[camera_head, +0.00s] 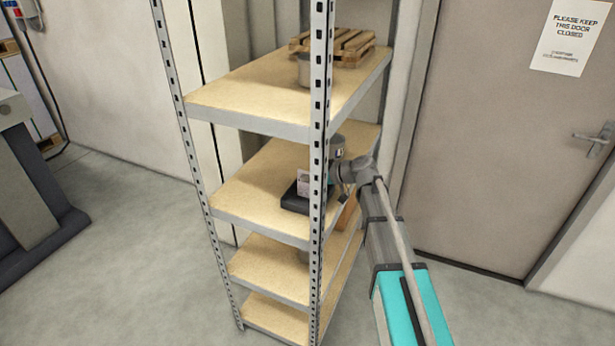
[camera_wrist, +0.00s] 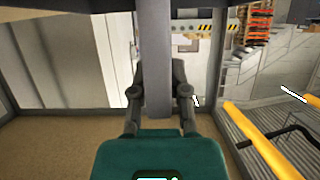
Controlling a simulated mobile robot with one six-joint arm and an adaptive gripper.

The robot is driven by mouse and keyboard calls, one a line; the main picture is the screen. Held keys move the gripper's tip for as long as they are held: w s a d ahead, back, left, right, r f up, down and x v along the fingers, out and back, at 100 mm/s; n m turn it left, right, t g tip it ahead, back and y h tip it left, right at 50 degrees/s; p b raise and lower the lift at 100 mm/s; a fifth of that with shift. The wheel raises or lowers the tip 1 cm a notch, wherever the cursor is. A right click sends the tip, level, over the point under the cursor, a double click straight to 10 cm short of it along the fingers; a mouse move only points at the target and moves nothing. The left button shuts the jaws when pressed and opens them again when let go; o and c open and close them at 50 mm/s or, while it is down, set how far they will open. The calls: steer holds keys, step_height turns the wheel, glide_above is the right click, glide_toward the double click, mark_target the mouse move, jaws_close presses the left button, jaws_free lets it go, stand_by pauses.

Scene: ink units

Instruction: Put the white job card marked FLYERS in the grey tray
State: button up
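My gripper (camera_wrist: 159,75) shows in the wrist view with its two fingers apart, one on each side of a plain grey upright post; I see nothing held between them. In the head view my wrist is over the second shelf from the top, and the fingers are largely hidden by the rack's front post. A small pale pinkish card-like piece (camera_head: 303,181) stands by a dark, flat block or tray (camera_head: 293,199) on that shelf, left of my gripper. I cannot identify the white FLYERS card or the grey tray for certain.
The metal rack has several wooden shelves; its front post (camera_head: 319,120) is close to my arm. A small wooden pallet (camera_head: 345,43) and a grey can (camera_head: 304,70) are on the top shelf. A yellow rail (camera_wrist: 262,140) crosses right in the wrist view. A closed door (camera_head: 500,130) stands right.

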steer(key=o, duration=0.5)
steer(key=shift+c, duration=0.2)
steer(key=shift+r, duration=0.1)
steer(key=shift+r+p, duration=0.15)
steer(key=shift+p, duration=0.15)
steer(key=p+v, duration=0.4)
steer(key=v, duration=0.8)
steer(key=shift+s, duration=0.1)
